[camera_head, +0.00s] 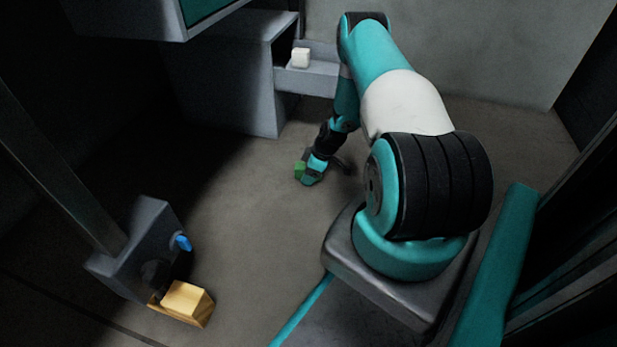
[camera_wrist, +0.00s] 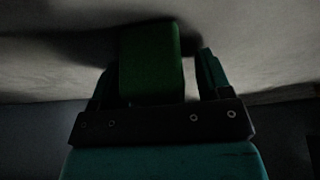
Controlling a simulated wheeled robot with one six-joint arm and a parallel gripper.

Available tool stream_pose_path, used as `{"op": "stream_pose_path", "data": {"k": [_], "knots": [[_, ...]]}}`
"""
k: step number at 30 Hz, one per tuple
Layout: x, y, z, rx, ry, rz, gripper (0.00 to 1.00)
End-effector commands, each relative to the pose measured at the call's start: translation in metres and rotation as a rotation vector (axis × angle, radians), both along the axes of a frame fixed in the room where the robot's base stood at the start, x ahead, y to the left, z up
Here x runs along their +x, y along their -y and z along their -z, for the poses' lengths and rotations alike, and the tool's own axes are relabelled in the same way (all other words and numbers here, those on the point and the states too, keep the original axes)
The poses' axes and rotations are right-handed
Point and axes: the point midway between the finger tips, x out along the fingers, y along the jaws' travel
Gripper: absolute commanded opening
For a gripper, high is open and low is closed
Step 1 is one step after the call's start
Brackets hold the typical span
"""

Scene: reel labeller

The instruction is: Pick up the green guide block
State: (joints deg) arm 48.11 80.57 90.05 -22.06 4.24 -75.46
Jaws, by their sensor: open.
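The green guide block (camera_head: 299,170) is on the floor near the middle of the head view, at the end of my lowered arm. In the wrist view the dark green block (camera_wrist: 151,62) stands between the two fingers of my gripper (camera_wrist: 155,80). The gripper is open. A gap shows between the block and the right finger. The left finger is close to the block, and I cannot tell whether it touches. In the head view my gripper (camera_head: 310,178) partly hides the block.
A grey cabinet with an open tray (camera_head: 318,80) holding a white block (camera_head: 300,58) stands behind. At lower left are a grey unit (camera_head: 140,245) with a blue knob (camera_head: 183,242) and a yellow block (camera_head: 187,300). The floor (camera_head: 250,235) between is clear.

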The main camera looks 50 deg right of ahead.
Motion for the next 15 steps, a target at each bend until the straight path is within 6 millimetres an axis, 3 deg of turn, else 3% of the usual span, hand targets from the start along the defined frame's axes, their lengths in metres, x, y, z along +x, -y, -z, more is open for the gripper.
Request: {"op": "stream_pose_path", "data": {"k": [5, 12, 15], "knots": [[0.0001, -0.0002, -0.0011, 0.000, 0.000, 0.000, 0.70], [0.0000, -0.0001, -0.0011, 0.000, 0.000, 0.000, 0.16], [0.0001, 0.0000, -0.0013, 0.001, 0.001, 0.000, 0.16]]}}
